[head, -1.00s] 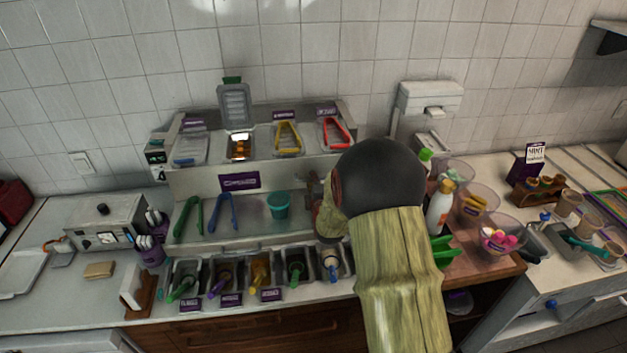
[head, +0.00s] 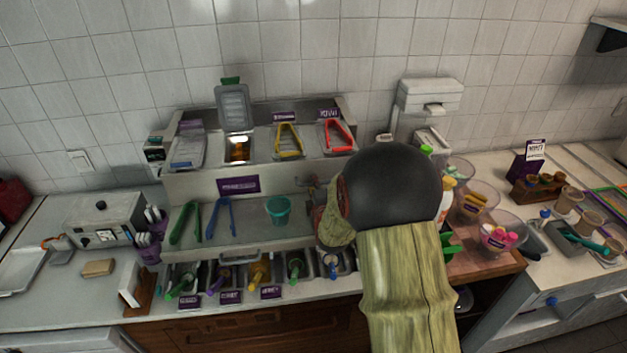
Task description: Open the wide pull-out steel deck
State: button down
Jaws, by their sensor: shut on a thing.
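The wide pull-out steel deck (head: 250,237) stands on the counter in the middle of the head view. A bar handle (head: 238,257) shows along its front edge. Green tongs (head: 185,222), blue tongs (head: 220,217) and a teal cup (head: 278,210) are on it. My gripper (head: 319,190) is at the deck's right part, mostly covered by my wrist and forearm. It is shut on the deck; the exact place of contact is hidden.
An upper tier of topping trays (head: 265,158) stands behind the deck. Several bins with coloured handles (head: 258,272) sit in front, partly under its edge. A wooden board (head: 490,262) with tubs is at right. A white box machine (head: 103,220) is at left.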

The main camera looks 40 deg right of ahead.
jog(key=shift+s+f, duration=0.1)
jog(key=shift+f, duration=0.05)
jog(key=c, duration=2.2)
grip_release()
jog(key=shift+s+a, duration=0.1)
jog(key=shift+o, duration=1.1)
jog(key=v, duration=1.2)
